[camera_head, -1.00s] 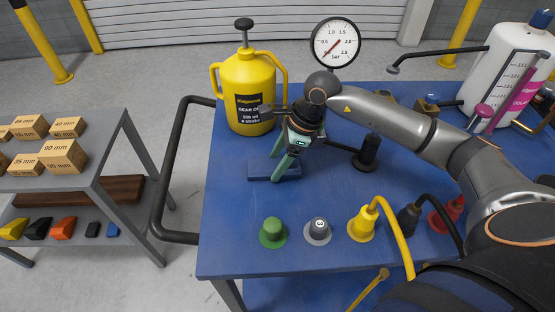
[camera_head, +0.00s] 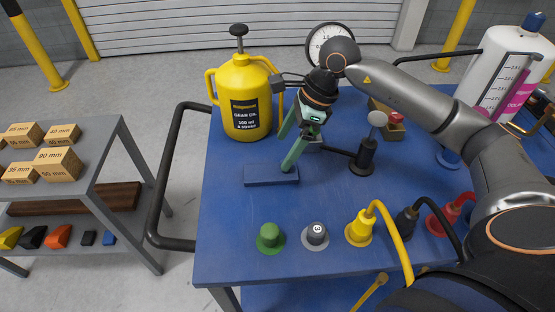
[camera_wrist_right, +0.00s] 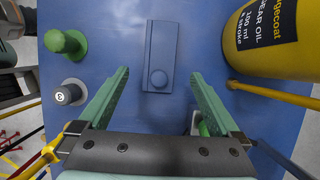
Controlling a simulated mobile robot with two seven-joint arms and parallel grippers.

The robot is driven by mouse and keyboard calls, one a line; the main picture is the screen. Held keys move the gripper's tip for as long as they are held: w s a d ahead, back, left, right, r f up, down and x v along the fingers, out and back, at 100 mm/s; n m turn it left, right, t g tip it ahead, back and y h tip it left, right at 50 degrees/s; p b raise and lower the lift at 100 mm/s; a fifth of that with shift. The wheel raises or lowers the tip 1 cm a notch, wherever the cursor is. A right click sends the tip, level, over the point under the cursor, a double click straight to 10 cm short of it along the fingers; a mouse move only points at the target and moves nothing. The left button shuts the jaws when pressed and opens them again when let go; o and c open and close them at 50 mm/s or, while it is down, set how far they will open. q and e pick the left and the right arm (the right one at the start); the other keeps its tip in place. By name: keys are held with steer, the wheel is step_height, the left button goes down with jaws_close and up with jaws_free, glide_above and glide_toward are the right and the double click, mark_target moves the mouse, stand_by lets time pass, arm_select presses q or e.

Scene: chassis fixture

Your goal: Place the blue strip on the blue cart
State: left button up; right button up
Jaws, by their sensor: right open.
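The blue strip (camera_head: 262,177) lies flat on the blue cart (camera_head: 225,235), near the left side of its top. In the right wrist view the strip (camera_wrist_right: 162,42) is a long flat block with a round knob near one end. My right gripper (camera_head: 284,153) has green fingers and is open and empty. It is above the knob end of the strip, and one finger hides part of it in the head view. In the wrist view the fingertips (camera_wrist_right: 160,73) are wide apart, one on each side of the strip. My left gripper is not in view.
A yellow gear oil can (camera_head: 245,95) stands behind the strip. A green knob (camera_head: 270,237), a grey knob (camera_head: 315,235) and a yellow plug (camera_head: 360,229) stand in front. A black post (camera_head: 367,152) is to the right. A grey shelf (camera_head: 98,168) is at left.

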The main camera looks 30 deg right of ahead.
steer(key=shift+v, duration=2.35)
